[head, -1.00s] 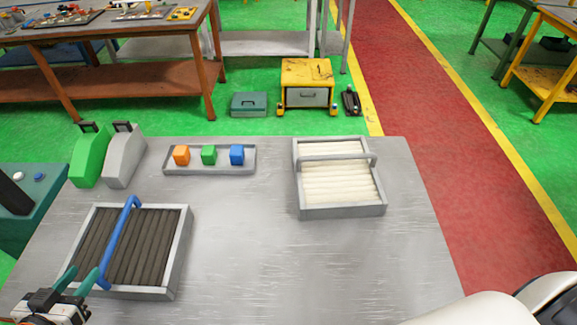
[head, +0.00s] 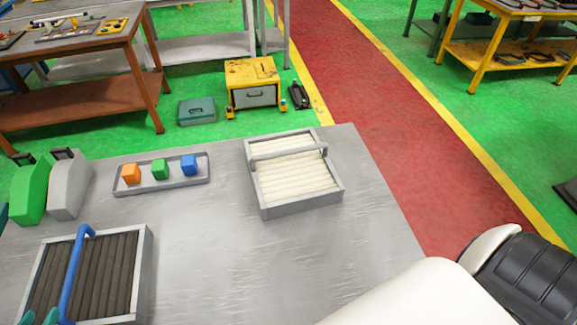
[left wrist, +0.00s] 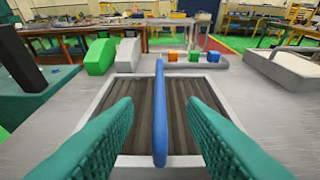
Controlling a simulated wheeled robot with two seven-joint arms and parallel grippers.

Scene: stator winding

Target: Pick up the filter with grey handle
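The filter with the grey handle (head: 287,148) has cream pleats and a grey frame (head: 303,206). It lies flat on the table, right of centre in the head view, and its frame shows at the right edge of the left wrist view (left wrist: 290,70). No gripper is at it. A second filter (head: 140,285) with dark pleats and a blue handle (head: 72,270) lies at the lower left. My left gripper (head: 39,317) is open at the near end of this blue handle. In the left wrist view, its teal fingers stand apart on either side of the blue handle (left wrist: 160,120). My right gripper is out of view.
A grey tray (head: 135,190) holds an orange, a green and a blue cube. A green holder (head: 30,190) and a grey holder (head: 68,188) stand at the left. My white arm part covers the lower right. The table (head: 220,250) between the filters is clear.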

